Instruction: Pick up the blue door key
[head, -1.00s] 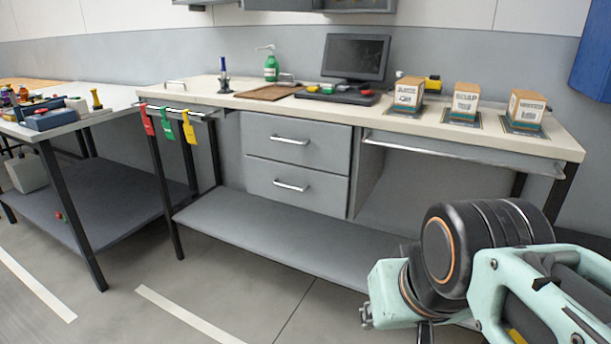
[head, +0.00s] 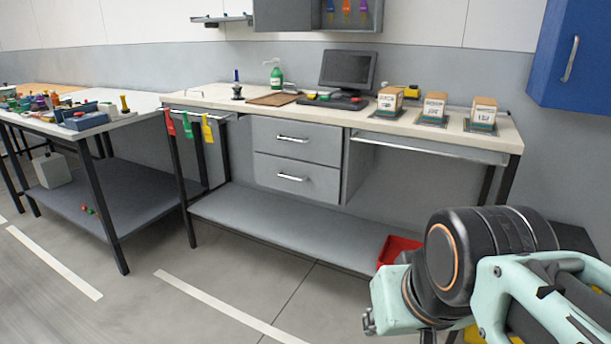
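A blue key-like item (head: 330,9) hangs in the open grey wall cabinet at the top of the head view, left of an orange one and a purple one. Its top is cut off by the frame edge, and it is too small to be sure it is the door key. My arm shows at the lower right, well in front of the bench and far from the cabinet. My gripper's fingers are not in view, so I cannot see whether they hold anything.
A workbench (head: 300,230) with drawers stands below the cabinet, bearing a monitor (head: 347,69), a green bottle (head: 276,76) and three boxes. A cluttered table (head: 135,118) stands left. A red bin (head: 395,250) sits by my arm. A blue cabinet (head: 570,60) hangs right. Floor in front is clear.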

